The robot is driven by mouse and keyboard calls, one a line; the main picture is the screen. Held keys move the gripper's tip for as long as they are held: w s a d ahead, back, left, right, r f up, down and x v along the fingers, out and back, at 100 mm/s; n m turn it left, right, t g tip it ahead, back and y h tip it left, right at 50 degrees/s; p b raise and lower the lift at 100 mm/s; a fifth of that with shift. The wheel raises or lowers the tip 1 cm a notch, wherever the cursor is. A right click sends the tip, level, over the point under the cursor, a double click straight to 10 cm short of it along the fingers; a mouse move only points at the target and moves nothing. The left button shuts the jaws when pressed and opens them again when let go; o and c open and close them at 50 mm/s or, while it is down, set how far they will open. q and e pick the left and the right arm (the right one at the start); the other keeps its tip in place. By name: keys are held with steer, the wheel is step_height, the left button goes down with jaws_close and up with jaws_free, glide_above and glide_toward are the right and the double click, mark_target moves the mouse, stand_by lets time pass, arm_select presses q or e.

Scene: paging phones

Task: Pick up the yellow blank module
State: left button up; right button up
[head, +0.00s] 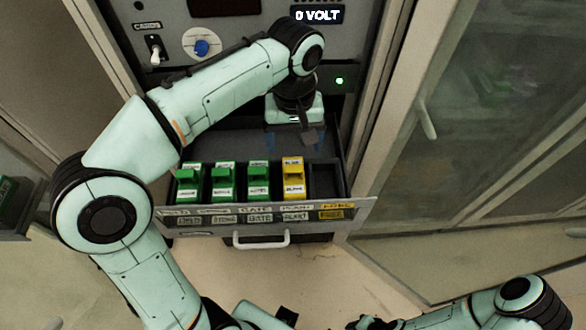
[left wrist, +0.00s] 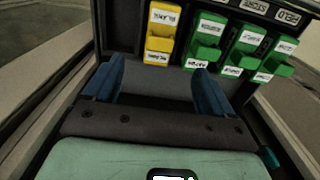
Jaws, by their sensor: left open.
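The yellow blank module (head: 293,178) stands upright in the open drawer, at the right end of a row of green modules. It also shows in the left wrist view (left wrist: 161,32), at the top, beyond the gap between my fingers. My left gripper (head: 294,140) is over the drawer, behind the yellow module in the head view. In the left wrist view its two blue fingers (left wrist: 158,76) are spread apart with nothing between them. The module is apart from the fingers. My right arm shows at the lower right of the head view; its gripper is not clearly seen.
Several green modules (head: 223,182) stand left of the yellow one. An empty slot (head: 325,181) lies to its right. The drawer front has a white handle (head: 261,240) and labels. The panel (head: 345,80) rises behind; a cabinet door (head: 470,120) stands at right.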

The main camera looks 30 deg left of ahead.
mark_target(293, 170)
arm_select(q)
steer(key=f, duration=0.2)
steer(key=f+b, duration=0.1)
steer(key=f, duration=0.4)
steer(key=shift+s+d+f, duration=0.1)
steer(key=shift+s, duration=0.2)
steer(key=shift+w+f+b, duration=0.15)
steer(key=shift+f+b, duration=0.15)
steer(key=shift+f, duration=1.15)
steer(key=shift+w+f+b, duration=0.1)
steer(key=shift+f+b, duration=0.15)
steer(key=shift+f, duration=1.2)
steer(key=c, duration=1.1)
arm_select(e)
steer(key=s+f, duration=0.2)
steer(key=shift+d+f, duration=0.1)
steer(key=shift+f, duration=0.2)
